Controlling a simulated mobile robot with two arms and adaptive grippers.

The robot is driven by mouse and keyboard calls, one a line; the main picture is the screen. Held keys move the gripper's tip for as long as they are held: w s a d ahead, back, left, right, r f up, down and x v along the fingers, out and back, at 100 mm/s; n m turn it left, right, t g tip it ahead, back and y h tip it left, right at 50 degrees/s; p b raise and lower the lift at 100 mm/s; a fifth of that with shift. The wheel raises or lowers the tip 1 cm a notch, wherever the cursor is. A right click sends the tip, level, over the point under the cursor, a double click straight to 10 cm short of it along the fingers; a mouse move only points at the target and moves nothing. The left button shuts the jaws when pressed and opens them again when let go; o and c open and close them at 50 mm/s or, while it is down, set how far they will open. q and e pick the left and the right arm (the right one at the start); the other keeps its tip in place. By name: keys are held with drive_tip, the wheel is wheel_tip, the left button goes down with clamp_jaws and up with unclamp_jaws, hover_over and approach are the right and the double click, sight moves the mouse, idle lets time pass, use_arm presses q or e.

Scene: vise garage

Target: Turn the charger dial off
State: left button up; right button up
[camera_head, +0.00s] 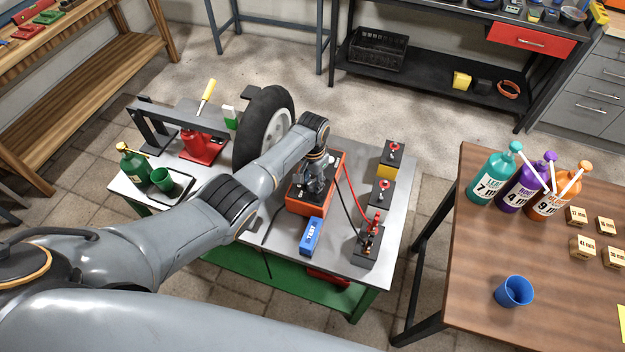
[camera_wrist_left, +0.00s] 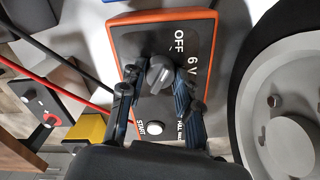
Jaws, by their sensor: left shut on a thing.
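The charger (camera_head: 301,207) is an orange box with a dark top panel, standing on the metal-topped workbench. In the left wrist view its panel (camera_wrist_left: 204,28) has a grey dial (camera_wrist_left: 158,70), printed OFF and 6 V marks beside it, and a round white button (camera_wrist_left: 155,128) by the word START. My left gripper (camera_head: 317,183) is over the charger, with its fingers on both sides of the dial, shut on it. I cannot clearly tell which mark the dial points at. The gripper hides most of the panel in the head view. My right gripper is not in view.
A red and a black cable (camera_head: 352,195) run from the charger to a battery (camera_head: 368,242) at the right. A blue TEST block (camera_head: 311,236) lies in front. A tyre (camera_head: 262,120) stands close behind. More batteries (camera_head: 380,192) line the bench's right side.

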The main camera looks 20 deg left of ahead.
sight(312, 181)
use_arm(q)
drive_tip(key=o, duration=1.1)
drive_tip(key=shift+o, duration=0.2)
wheel_tip(312, 181, up, 12)
